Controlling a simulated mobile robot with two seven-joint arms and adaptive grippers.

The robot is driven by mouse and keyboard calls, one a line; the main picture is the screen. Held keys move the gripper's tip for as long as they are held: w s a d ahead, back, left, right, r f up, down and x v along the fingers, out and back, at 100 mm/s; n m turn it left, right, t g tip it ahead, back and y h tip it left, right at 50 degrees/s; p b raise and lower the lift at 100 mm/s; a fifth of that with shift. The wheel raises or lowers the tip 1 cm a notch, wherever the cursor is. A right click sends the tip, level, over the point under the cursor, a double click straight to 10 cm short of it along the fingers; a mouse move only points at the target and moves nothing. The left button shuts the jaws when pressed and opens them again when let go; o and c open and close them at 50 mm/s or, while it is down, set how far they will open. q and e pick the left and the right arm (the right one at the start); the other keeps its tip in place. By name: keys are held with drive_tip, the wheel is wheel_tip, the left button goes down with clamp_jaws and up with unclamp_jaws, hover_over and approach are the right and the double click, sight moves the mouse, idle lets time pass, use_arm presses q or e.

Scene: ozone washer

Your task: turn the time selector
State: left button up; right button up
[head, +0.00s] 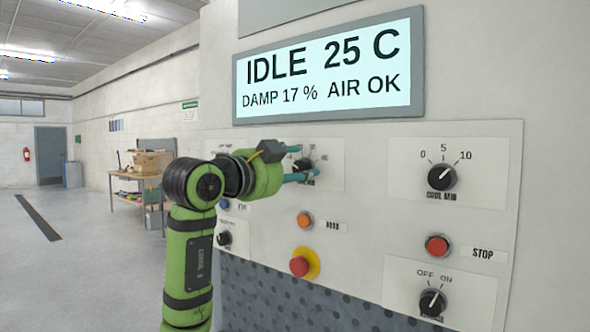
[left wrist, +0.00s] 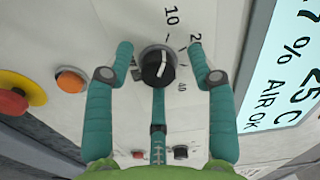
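A black dial with a white pointer line (left wrist: 157,66) sits on a white panel plate, with "10" and "20"-like marks around it in the left wrist view. I take it for the time selector; in the head view my fingers hide much of it and its label (head: 304,165). My left gripper (head: 306,162) reaches it from the left. Its two teal fingers (left wrist: 161,58) stand apart on either side of the dial, with gaps showing between fingers and dial. My right gripper is not in view.
The display (head: 325,72) reads IDLE 25 C, DAMP 17 %, AIR OK. A COOL MIN dial (head: 442,177), a STOP button (head: 438,246), an orange button (head: 304,220), a red emergency button (head: 300,265) and an OFF/ON dial (head: 432,302) are nearby. A workbench (head: 138,178) stands far left.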

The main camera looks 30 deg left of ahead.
use_arm(q)
drive_tip(key=shift+s+d+f, duration=0.1)
drive_tip(key=s+a, duration=0.1)
drive_tip(key=s, duration=1)
drive_tip(key=shift+s, duration=0.4)
